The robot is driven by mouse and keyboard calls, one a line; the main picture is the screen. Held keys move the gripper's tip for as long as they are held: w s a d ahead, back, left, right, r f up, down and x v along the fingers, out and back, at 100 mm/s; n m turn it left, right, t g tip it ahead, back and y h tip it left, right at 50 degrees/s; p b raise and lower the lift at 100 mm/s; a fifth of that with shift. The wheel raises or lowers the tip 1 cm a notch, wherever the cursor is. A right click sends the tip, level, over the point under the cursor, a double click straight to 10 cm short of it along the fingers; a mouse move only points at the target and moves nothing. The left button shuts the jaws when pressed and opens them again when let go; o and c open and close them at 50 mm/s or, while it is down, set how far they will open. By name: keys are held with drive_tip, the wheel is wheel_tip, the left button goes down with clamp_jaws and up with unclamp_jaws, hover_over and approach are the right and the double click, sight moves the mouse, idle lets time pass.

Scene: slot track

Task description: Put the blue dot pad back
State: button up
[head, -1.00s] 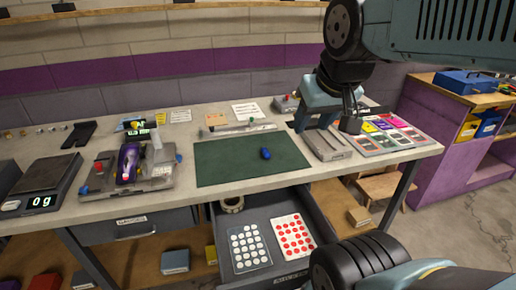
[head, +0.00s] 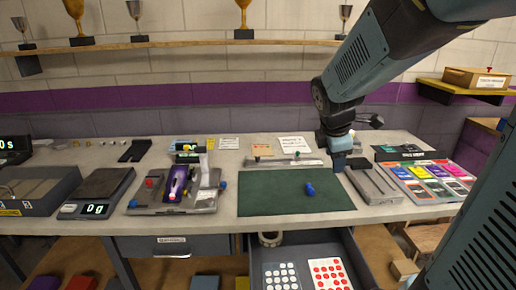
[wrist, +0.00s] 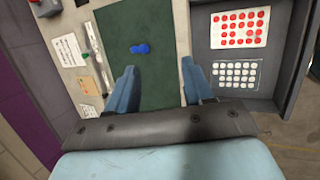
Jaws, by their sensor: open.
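I cannot make out a pad with blue dots in any view. A pad with white dots (head: 281,276) and a pad with red dots (head: 329,273) lie side by side in the open drawer (head: 363,262); both pads also show in the wrist view (wrist: 236,74). A small blue object (head: 310,189) rests on the green mat (head: 270,200); it also shows in the wrist view (wrist: 140,48). My gripper (head: 338,160) is over the right back part of the bench. In the wrist view my gripper (wrist: 160,82) is open and empty, its fingers apart above the mat.
A grey block (head: 371,186) stands right of the mat, beside a rack of coloured packs (head: 432,180). A fixture with a purple part (head: 178,190) and a scale (head: 95,192) stand left. A roll of tape (head: 270,238) sits in the drawer's back. The mat is mostly clear.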

drive_tip(key=w+f+n, duration=0.5)
drive_tip(key=w+n, duration=0.1)
drive_tip(key=n, duration=0.2)
drive_tip(key=n+y, duration=0.3)
drive_tip(key=n, duration=0.7)
approach(309, 187)
drive_tip(key=shift+w+x, duration=0.25)
drive_tip(key=shift+x, duration=1.45)
drive_tip(key=shift+s+x, duration=0.15)
drive_tip(key=shift+x, duration=0.6)
drive_tip(key=shift+s+x, duration=0.1)
drive_tip(key=shift+x, duration=1.8)
drive_tip(key=shift+d, duration=0.1)
clamp_jaws()
